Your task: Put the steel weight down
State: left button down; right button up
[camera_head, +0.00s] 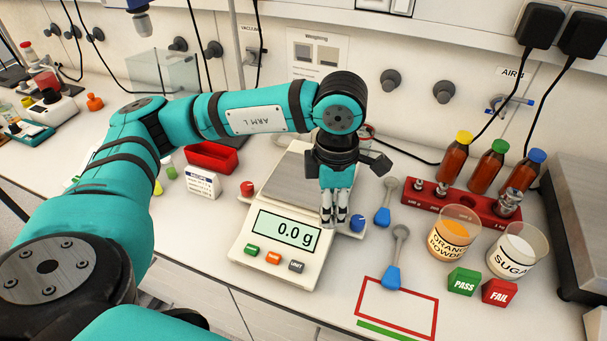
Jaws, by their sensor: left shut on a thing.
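My left gripper (334,218) points down over the front right part of the balance (262,262), near the blue knob. It is shut on a small steel weight, mostly hidden between its fingers and hard to tell from them. I cannot tell whether the weight touches the balance. The display (285,232) reads 0.0 g. The balance's steel pan (292,180) lies behind the gripper and looks bare where it shows. A red weight block (455,203) at the right holds steel weights, the largest (508,203) at its right end. My right gripper is not in view.
Two blue-handled spoons (392,275) lie right of the balance. Orange powder (453,232) and sugar (517,250) beakers, PASS (464,281) and FAIL (500,292) blocks stand right. Juice bottles (487,170) stand behind.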

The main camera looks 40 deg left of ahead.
pick_arm(q)
jog(key=n, duration=0.1)
jog(key=r+n, duration=0.1)
jog(key=shift+w+d+n, duration=0.1)
jog(key=shift+w+n, duration=0.1)
jog(key=shift+n, duration=0.6)
jog(key=shift+w+a+r, duration=0.1)
jog(key=shift+w+a, duration=0.15)
jog(key=shift+a, duration=0.05)
jog(key=p, duration=0.6)
send_near(288, 183)
jog(key=shift+n, duration=0.3)
jog(key=w+d, duration=0.3)
jog(key=shift+w+d+f, duration=0.2)
jog(key=shift+w+f, duration=0.05)
jog(key=shift+w+a+f, duration=0.1)
jog(key=shift+w+a, duration=0.1)
jog(key=shift+a, duration=0.05)
jog(key=shift+a+f+p, duration=0.1)
jog(key=shift+f+p, duration=0.05)
jog(key=shift+p, duration=0.25)
notch_tip(288, 183, down, 3)
jog(key=shift+r+p, duration=0.1)
jog(key=shift+p, duration=0.85)
jog(key=shift+f, duration=0.3)
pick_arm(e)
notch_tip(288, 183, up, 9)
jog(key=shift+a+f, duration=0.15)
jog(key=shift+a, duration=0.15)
